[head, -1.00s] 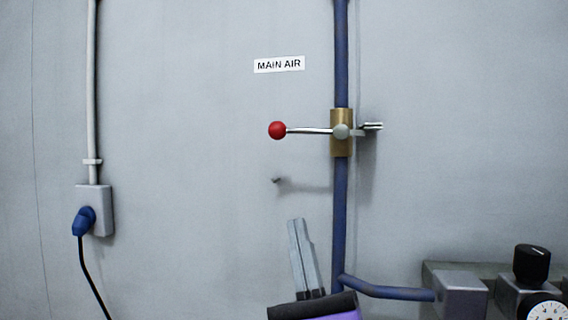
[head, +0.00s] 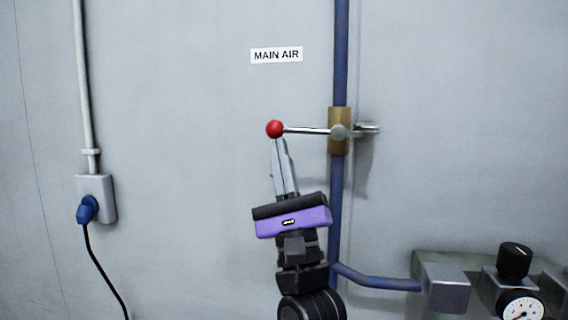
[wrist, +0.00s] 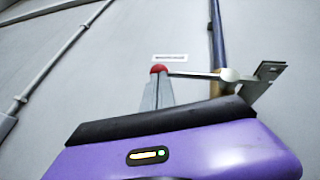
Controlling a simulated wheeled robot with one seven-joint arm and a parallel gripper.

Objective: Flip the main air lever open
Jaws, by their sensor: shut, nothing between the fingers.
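The main air lever (head: 306,130) is a thin metal rod with a red ball knob (head: 275,129) at its left end. It lies level, pointing left from a brass valve body (head: 339,142) on the blue vertical pipe (head: 341,50). My gripper (head: 279,142) is shut and empty, with its fingertips just under the red knob. In the wrist view the red knob (wrist: 158,69) shows right at the fingertips (wrist: 159,80), and the lever (wrist: 192,75) runs right from it. I cannot tell whether the tips touch the knob.
A "MAIN AIR" label (head: 276,55) is on the grey wall above the lever. A metal bracket (head: 366,129) sticks out right of the valve. A grey box with a blue plug (head: 87,210) is at left. A black knob (head: 515,261) and gauge (head: 520,308) are at lower right.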

